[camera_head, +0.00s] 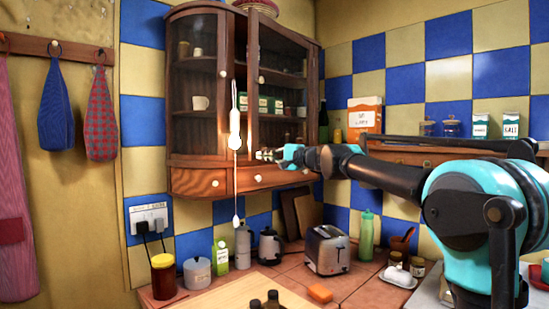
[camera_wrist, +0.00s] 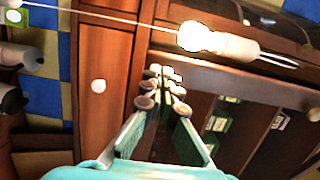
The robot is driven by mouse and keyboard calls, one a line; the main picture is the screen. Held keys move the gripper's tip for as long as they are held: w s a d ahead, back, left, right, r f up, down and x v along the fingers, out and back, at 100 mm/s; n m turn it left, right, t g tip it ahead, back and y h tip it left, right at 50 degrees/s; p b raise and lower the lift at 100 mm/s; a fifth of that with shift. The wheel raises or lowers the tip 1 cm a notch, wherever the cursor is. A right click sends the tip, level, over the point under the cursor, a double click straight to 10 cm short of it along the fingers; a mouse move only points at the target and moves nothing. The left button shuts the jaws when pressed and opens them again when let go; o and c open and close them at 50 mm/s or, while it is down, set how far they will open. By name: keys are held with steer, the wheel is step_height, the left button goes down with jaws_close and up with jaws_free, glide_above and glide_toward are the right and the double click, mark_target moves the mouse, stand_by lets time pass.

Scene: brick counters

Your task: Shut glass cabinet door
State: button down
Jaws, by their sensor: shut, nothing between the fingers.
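The wooden glass cabinet (camera_head: 190,160) hangs on the wall at upper centre in the head view. Its left glass door (camera_head: 224,110) and right glass door (camera_head: 252,110) each have a white knob. In the wrist view my gripper (camera_wrist: 162,88) points at the cabinet's wood (camera_wrist: 108,50); glass and green boxes lie to the right. I cannot tell whether the tips touch the door.
A lit bulb (camera_head: 234,140) on a cord hangs in front of the cabinet; it also shows close to my fingers in the wrist view (camera_wrist: 195,38). Below, the counter holds a toaster (camera_head: 327,250), kettle, jars and a green bottle (camera_head: 366,235).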

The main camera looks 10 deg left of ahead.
steer(key=shift+w+a, duration=0.25)
steer(key=shift+a, duration=0.35)
steer(key=w+a+m+t+h, duration=0.1)
steer(key=w+a, duration=0.3)
steer(key=a, duration=0.4)
steer(key=shift+w+r+t, duration=0.15)
steer(key=shift+t, duration=0.35)
steer(key=shift+a, duration=0.15)
